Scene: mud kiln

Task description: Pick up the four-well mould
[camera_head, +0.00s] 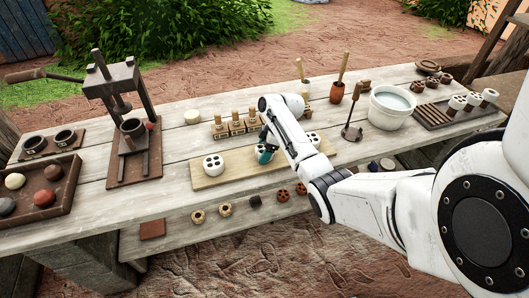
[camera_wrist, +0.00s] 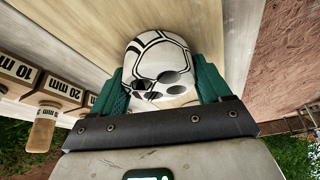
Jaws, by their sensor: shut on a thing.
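A white, rounded mould with black lines and dark round wells (camera_wrist: 158,52) sits between the green fingers of my gripper (camera_wrist: 162,82) in the wrist view. The fingers press on its two sides, and their front bar hides its near edge. In the head view my gripper (camera_head: 264,154) is low over the pale board (camera_head: 205,181), and my arm hides most of the held mould. I cannot tell if it is clear of the board. Another white mould with dark wells (camera_head: 213,165) stands on the board to the left, and one more (camera_head: 313,139) to the right.
Wooden-handled stamps in a labelled rack (camera_head: 236,126) stand just behind the board. A dark press (camera_head: 130,125) and a tray of clay balls (camera_head: 38,190) are at the left. A white bucket (camera_head: 389,107) and a slatted rack (camera_head: 432,116) are at the right. Small pieces lie on the lower front shelf (camera_head: 180,229).

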